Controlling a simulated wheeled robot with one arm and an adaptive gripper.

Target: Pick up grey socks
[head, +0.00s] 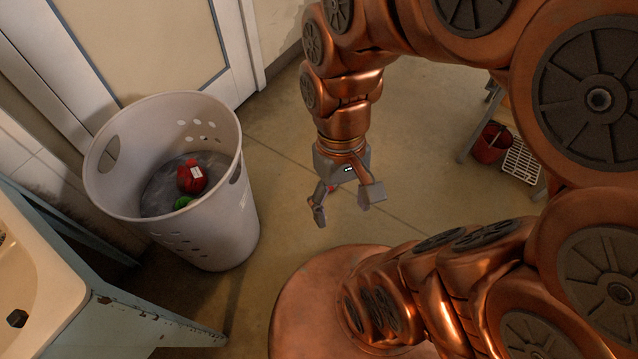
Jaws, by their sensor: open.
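My gripper (341,205) hangs in the middle of the head view, fingers pointing down and spread apart, with nothing between them. It is above the bare floor, to the right of a tall grey-white basket (215,235) and apart from it. Inside the basket lies dark grey cloth (158,192), which may be the grey socks; its shape is not clear enough to be sure. A red item with a white label (193,177) and a small green item (182,203) lie on or beside the cloth.
A sink (40,270) on a worn blue stand (140,318) is at the lower left. A white-framed door (150,45) is behind the basket. A red bucket (490,144) and a white rack (522,160) stand at the right. The floor between is clear.

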